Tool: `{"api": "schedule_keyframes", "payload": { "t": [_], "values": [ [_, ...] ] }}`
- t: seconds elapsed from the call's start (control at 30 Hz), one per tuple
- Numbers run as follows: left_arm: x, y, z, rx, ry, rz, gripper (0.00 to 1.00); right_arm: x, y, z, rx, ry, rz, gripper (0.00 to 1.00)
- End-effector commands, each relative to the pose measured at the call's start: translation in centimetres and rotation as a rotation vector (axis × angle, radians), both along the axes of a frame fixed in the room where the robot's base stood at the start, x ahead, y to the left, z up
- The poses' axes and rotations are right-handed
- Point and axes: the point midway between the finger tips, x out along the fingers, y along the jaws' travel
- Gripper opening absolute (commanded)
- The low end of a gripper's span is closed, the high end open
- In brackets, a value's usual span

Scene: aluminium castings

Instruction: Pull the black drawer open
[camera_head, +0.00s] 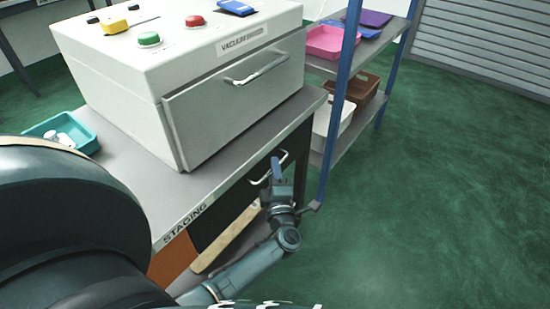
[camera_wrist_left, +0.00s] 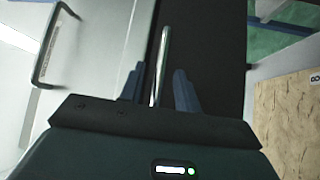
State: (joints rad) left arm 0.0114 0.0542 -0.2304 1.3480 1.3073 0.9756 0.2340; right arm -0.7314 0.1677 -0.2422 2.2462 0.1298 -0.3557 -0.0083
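The black drawer (camera_head: 222,212) is under the grey staging table top, and its front looks flush with the table frame. Its pale bar handle (camera_head: 257,180) is partly hidden by my left gripper (camera_head: 276,168), which is at the drawer front. In the left wrist view, the handle (camera_wrist_left: 163,50) runs between the two blue fingers of my left gripper (camera_wrist_left: 158,88), with a gap visible on each side. The dark drawer front (camera_wrist_left: 215,45) lies behind them. The gripper is open and not clamped on the bar. My right gripper is not in view.
A white vacuum box (camera_head: 215,120) with a grey front and handle stands on the table (camera_head: 130,170). A teal tray (camera_head: 85,140) sits at its left. A blue-posted shelf (camera_head: 345,135) with bins stands close right of the drawer. Green floor (camera_head: 430,200) in front is clear.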

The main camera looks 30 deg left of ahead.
Motion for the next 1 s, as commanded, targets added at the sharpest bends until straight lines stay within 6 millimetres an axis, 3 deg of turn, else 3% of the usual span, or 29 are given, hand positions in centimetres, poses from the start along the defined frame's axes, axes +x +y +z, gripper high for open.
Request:
{"api": "schedule_keyframes", "payload": {
  "t": [0.47,0.87,1.0],
  "values": [
    [-0.08,0.30,0.15,0.002,0.001,0.001,0.33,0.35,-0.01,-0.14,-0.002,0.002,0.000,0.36],
    [-0.06,0.29,0.15,0.001,0.000,0.001,0.01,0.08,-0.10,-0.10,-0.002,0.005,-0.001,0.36],
    [-0.06,0.29,0.15,0.001,0.000,0.001,0.00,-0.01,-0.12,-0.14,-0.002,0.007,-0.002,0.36]
  ]
}}
